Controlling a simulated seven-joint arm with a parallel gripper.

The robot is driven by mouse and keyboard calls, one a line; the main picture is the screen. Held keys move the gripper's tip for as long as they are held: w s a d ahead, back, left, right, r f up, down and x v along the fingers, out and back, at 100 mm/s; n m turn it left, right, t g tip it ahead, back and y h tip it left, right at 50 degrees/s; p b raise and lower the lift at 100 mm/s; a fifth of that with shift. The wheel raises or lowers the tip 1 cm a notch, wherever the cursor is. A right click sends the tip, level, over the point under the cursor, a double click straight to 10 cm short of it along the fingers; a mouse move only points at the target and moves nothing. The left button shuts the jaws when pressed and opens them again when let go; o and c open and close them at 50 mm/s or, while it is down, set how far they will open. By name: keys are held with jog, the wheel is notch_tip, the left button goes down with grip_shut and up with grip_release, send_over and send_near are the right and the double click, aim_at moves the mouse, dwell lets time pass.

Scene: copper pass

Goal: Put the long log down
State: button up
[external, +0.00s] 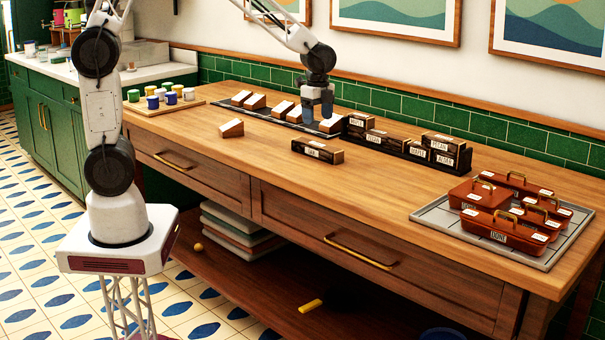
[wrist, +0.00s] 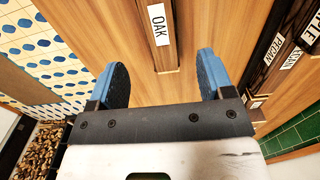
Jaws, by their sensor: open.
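A long dark log labelled OAK (external: 317,151) lies flat on the table in front of the dark rack, with a lighter wooden end. In the wrist view, the OAK log (wrist: 160,30) runs from the top edge down towards the gap between my fingers. My gripper (external: 317,116) is above the table near the rack, behind the log in the external view. Its two blue fingers are spread, with nothing between them, as the wrist view also shows my gripper (wrist: 163,72). The log appears apart from both fingers.
The rack (external: 280,121) holds several wedge-shaped blocks and dark labelled logs (external: 437,151) close to my gripper. A loose wedge block (external: 231,128) lies left of the OAK log. A grey tray (external: 437,232) with rust-coloured handled boxes stands right. The table's front middle is clear.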

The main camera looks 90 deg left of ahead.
jog(key=shift+r, duration=1.3)
jog(key=s+d+r+n+t, duration=0.1)
jog(key=s+d+r+n, duration=0.1)
jog(key=s+d+r, duration=0.4)
jog(key=s+d+r+n, duration=0.2)
jog(key=s+d, duration=0.3)
jog(key=s, duration=0.3)
jog(key=s+d+n, duration=0.2)
jog(key=s+d, duration=0.1)
jog(key=s, duration=0.5)
jog(key=s+d+r+n+t, duration=0.1)
jog(key=s+d, duration=0.3)
jog(key=s, duration=0.5)
jog(key=shift+s+r+n+t, duration=0.2)
jog(key=shift+r+n+t, duration=0.1)
jog(key=shift+n, duration=0.6)
